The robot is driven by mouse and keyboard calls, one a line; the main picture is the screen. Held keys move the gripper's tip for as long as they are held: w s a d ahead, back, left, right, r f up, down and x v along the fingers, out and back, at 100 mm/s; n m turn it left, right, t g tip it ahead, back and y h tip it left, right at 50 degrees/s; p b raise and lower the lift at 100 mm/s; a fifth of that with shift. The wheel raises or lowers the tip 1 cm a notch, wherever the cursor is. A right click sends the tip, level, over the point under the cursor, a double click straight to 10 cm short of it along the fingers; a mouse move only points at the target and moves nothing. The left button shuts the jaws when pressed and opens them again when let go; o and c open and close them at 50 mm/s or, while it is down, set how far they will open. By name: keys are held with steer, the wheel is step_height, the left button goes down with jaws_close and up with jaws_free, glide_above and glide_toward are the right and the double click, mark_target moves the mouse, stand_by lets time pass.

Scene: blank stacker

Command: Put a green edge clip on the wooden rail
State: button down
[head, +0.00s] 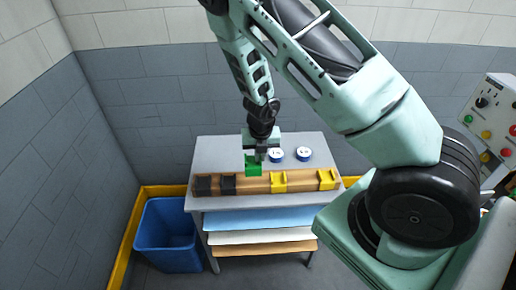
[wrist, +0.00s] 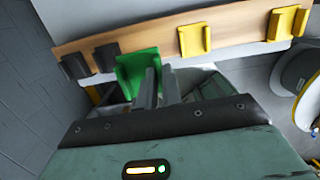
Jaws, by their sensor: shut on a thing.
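The wooden rail (head: 255,187) lies along the front of a grey table; it also crosses the top of the wrist view (wrist: 240,36). My gripper (head: 261,155) is shut on a green edge clip (head: 253,167). In the wrist view my fingers (wrist: 157,72) hold the clip (wrist: 137,72) by its right part. The clip overlaps the rail's edge in both views, between the black and yellow clips; I cannot tell whether it touches the rail. Two black clips (head: 203,185) (head: 228,184) sit on the rail's left part, and two yellow clips (head: 278,181) (head: 327,178) on its right part.
Two round blue-and-white objects (head: 275,156) (head: 303,154) are on the table (head: 215,154), behind the rail. A blue bin (head: 168,236) stands at the lower left. A control panel (head: 494,125) is at the far right. Brick walls enclose the back and left.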

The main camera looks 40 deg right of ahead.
mark_target(260, 182)
steer(key=shift+f+b, duration=5)
steer(key=shift+f, duration=0.25)
steer(key=shift+f, duration=0.2)
steer(key=c, duration=1.5)
jaws_free()
steer(key=shift+r, duration=0.1)
steer(key=r+p, duration=0.2)
steer(key=r, duration=0.3)
steer(key=s+r+p, duration=0.1)
steer(key=r+p, duration=0.1)
steer(key=r, duration=0.4)
steer(key=a+r+p, duration=0.1)
steer(key=r+p, duration=0.1)
steer(key=r, duration=0.4)
steer(key=shift+s+r, duration=0.1)
steer(key=shift+s, duration=0.25)
